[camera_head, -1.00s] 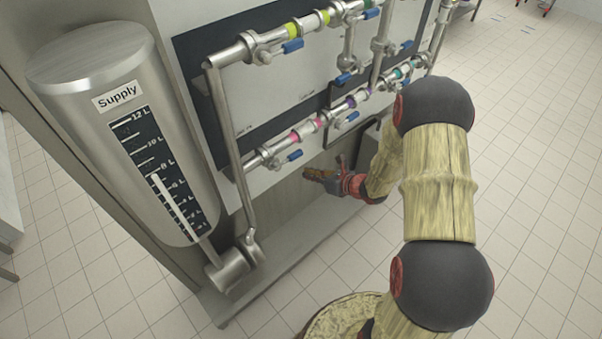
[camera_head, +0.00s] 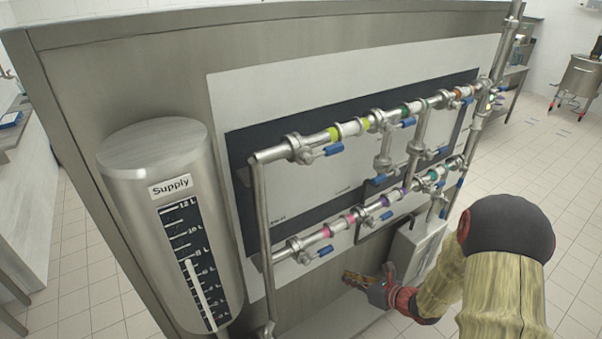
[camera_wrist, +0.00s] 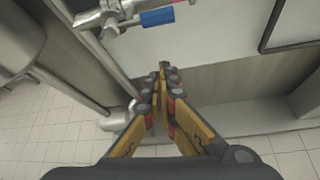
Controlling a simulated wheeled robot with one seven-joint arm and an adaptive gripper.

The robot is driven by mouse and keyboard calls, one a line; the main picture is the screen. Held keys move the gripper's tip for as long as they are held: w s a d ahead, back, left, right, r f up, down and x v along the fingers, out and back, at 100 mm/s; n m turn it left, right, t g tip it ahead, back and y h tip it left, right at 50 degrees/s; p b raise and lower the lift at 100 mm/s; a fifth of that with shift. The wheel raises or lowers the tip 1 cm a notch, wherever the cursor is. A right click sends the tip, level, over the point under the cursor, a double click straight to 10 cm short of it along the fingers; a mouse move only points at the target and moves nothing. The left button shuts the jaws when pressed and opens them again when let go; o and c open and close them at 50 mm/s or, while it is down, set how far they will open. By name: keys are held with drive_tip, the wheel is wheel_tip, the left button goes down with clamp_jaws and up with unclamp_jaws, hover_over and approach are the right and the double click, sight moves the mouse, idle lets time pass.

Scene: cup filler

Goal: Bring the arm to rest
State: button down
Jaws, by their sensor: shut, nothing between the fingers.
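My gripper (camera_head: 362,279) is low in front of the steel panel in the head view, below the lower pipe row. In the wrist view my gripper (camera_wrist: 160,76) shows its yellow and black fingers with the tips together and nothing between them. It is apart from the pipes and valves. My arm comes in from the lower right of the head view, bent at a dark round joint.
The Supply tank (camera_head: 172,230) stands at the left. Pipes with blue-handled valves (camera_head: 334,149) run across the panel (camera_head: 290,90). A blue valve handle (camera_wrist: 157,17) is near the top of the wrist view. Open tiled floor (camera_head: 530,180) lies at the right.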

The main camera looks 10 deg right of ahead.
drive_tip(key=s+a+r+n+g+y, duration=0.1)
drive_tip(key=s+a+r+n+g, duration=0.3)
drive_tip(key=s+n, duration=0.45)
drive_tip(key=s+a+r+n+g+y, duration=0.1)
drive_tip(key=s+a+r+n+g, duration=0.1)
drive_tip(key=s+a+n+g, duration=0.45)
drive_tip(key=s+d+r+n+t+h+b, duration=0.1)
drive_tip(key=s+d+r+n+h, duration=0.15)
drive_tip(key=s+r+n, duration=0.35)
drive_tip(key=s+d+r+n+t+h+b, duration=0.1)
drive_tip(key=s+d+r+n+h, duration=0.15)
drive_tip(key=r+n+h, duration=0.4)
wheel_tip(320, 180, up, 8)
drive_tip(key=s+a+n+t+y+b, duration=0.1)
drive_tip(key=a+n+t, duration=0.2)
drive_tip(key=n, duration=0.2)
drive_tip(key=shift+s+n+t+b, duration=0.3)
drive_tip(key=shift+s+n+t, duration=0.05)
idle(3.2)
